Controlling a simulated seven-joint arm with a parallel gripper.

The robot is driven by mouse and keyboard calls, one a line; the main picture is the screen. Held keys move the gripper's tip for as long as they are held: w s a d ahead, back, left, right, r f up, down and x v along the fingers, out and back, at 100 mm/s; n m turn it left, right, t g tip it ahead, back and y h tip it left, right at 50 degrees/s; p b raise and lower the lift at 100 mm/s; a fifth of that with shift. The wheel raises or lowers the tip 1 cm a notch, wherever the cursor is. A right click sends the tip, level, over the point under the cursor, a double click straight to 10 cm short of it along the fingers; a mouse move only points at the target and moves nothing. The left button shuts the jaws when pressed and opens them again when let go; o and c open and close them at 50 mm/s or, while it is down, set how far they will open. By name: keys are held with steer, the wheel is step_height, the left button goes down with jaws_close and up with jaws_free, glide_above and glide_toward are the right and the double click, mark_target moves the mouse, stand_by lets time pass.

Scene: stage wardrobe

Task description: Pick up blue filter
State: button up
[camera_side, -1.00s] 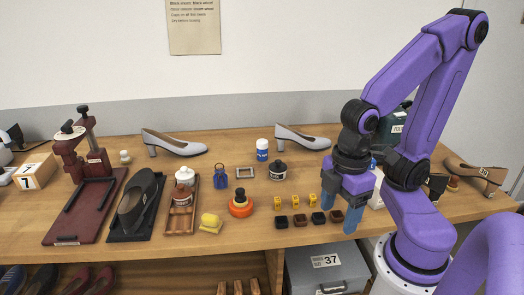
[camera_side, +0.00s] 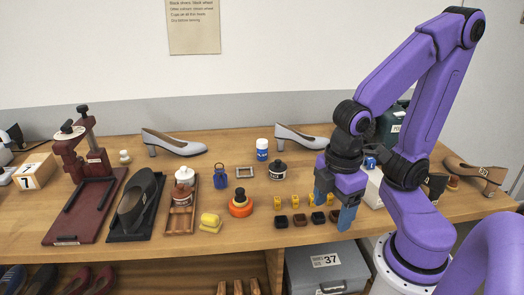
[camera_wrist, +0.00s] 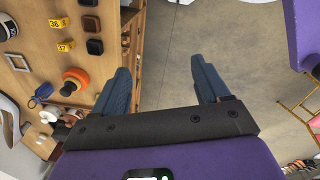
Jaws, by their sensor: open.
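My gripper (camera_side: 332,207) is open and empty, pointing down near the table's front edge, right of the small blocks. In the wrist view its blue fingers (camera_wrist: 161,72) stand wide apart with only grey floor between them. Two blue things could be the filter, and I cannot tell which. A small blue piece (camera_side: 370,162) sits on a white box, right of my gripper and partly hidden by my arm. A blue lantern-shaped thing with a ring handle (camera_side: 220,177) stands mid-table, left of my gripper; it also shows in the wrist view (camera_wrist: 41,92).
Yellow numbered tags (camera_side: 295,201) and dark blocks (camera_side: 300,220) stand left of my gripper. An orange round pot (camera_side: 240,204), a grey square frame (camera_side: 245,171) and a dark jar (camera_side: 277,171) are mid-table. Pale shoes (camera_side: 300,137) stand behind. The table's front edge is close.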

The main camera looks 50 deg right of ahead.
steer(key=w+d+f+n+t+h, duration=0.1)
steer(key=w+d+h, duration=0.1)
steer(key=w, duration=0.3)
steer(key=w+d+f+h, duration=0.1)
steer(key=w+h, duration=0.1)
steer(key=w, duration=0.3)
steer(key=n+t+h, duration=0.5)
steer(key=n+h, duration=0.3)
steer(key=n, duration=0.2)
glide_toward(260, 150)
steer(key=x, duration=0.8)
steer(key=shift+w+d, duration=0.15)
steer(key=shift+d, duration=0.05)
steer(key=shift+s+f+x, duration=0.1)
steer(key=shift+s+x, duration=0.05)
steer(key=shift+x, duration=1.2)
steer(key=shift+s+f+x, duration=0.1)
steer(key=shift+f+x, duration=0.05)
steer(key=shift+x, duration=1.2)
steer(key=c, duration=1.1)
